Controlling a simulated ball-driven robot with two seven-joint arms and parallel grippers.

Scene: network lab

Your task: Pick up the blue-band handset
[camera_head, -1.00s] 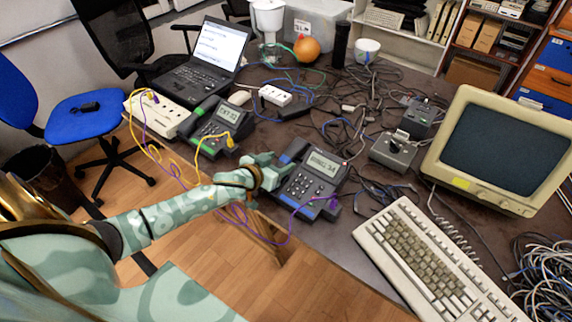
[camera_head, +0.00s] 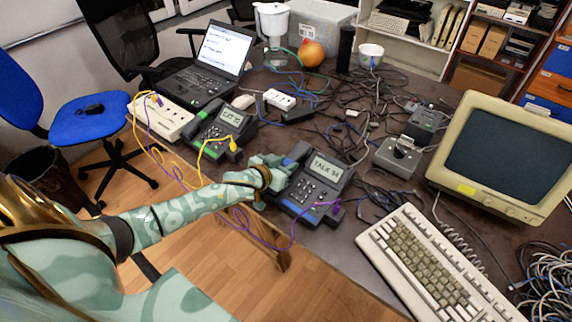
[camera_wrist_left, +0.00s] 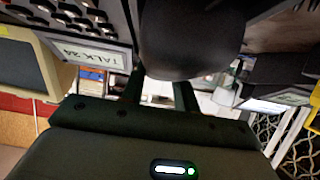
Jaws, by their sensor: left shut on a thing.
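The blue-band handset (camera_head: 297,153) is dark with a bluish end, at the left side of the blue-trimmed desk phone (camera_head: 322,186). My left gripper (camera_head: 275,166) is shut on it. In the left wrist view the handset (camera_wrist_left: 190,38) is a dark rounded shape between the two fingers (camera_wrist_left: 158,92). The phone's display (camera_wrist_left: 90,52) beside it reads TALK and two digits. How far the handset is off its cradle is hard to tell. My right gripper is not in view.
A green-trimmed phone (camera_head: 216,130) with a yellow cable stands to the left. A purple cable (camera_head: 322,206) runs from the blue-trimmed phone over the table's front edge. A keyboard (camera_head: 425,258), a monitor (camera_head: 500,155) and a grey box (camera_head: 397,156) stand to the right. Tangled cables fill the middle.

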